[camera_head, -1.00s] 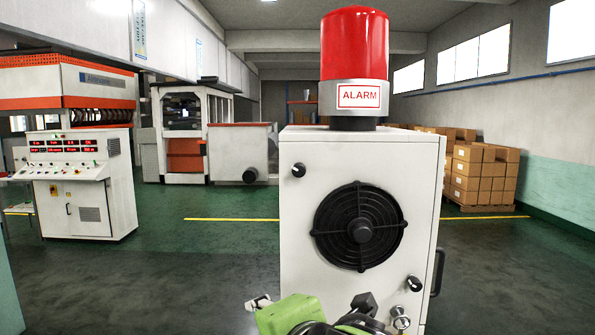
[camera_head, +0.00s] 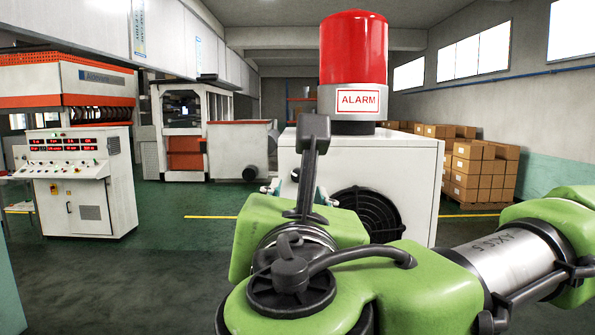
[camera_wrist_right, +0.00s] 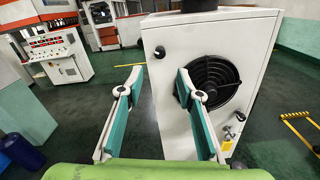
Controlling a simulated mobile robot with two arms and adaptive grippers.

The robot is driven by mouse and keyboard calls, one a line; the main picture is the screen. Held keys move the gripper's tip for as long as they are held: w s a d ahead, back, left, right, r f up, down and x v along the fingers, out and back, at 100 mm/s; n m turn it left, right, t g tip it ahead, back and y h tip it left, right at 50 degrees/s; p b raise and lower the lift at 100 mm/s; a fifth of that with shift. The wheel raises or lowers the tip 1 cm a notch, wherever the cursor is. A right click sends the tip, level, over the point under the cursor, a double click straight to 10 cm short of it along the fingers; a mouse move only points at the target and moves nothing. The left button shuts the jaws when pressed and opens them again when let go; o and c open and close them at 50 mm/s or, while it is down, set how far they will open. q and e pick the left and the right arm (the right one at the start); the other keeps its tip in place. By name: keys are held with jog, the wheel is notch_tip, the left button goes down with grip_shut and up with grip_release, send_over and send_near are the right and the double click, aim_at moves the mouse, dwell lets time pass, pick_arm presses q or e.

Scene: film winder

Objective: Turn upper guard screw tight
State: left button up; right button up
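The upper guard screw, a small black knob (camera_wrist_right: 160,50), is on the upper left of the white box's front (camera_wrist_right: 168,90) in the right wrist view. It lies beyond the fingertips, roughly in line with the space between them. In the head view my right arm hides most of that area. My right gripper (camera_wrist_right: 160,78) is open and empty, its two teal-and-white fingers spread apart and pointing at the box. The round black fan guard (camera_wrist_right: 214,82) is right of the knob, behind the right finger. My left gripper is in neither view.
A red alarm light (camera_head: 353,60) stands on the box. Small fittings (camera_wrist_right: 228,136) sit low on the box's right front. A control console (camera_head: 80,185) stands at left, and stacked cartons (camera_head: 484,172) at right. Floor left of the box is clear.

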aim_at(298, 177)
jog(key=w, duration=0.2)
jog(key=w+p, duration=0.1)
jog(key=w, duration=0.3)
jog(key=shift+f+p, duration=0.3)
jog(key=shift+p, duration=0.1)
jog(key=w+p, duration=0.1)
jog(key=w, duration=0.1)
jog(key=w+p, duration=0.1)
jog(key=w, duration=0.1)
jog(key=shift+r+p, duration=0.4)
jog(key=shift+w+f, duration=0.1)
jog(key=shift+w, duration=0.45)
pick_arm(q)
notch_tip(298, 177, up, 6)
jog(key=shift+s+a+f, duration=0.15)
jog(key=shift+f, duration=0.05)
pick_arm(e)
grip_shut()
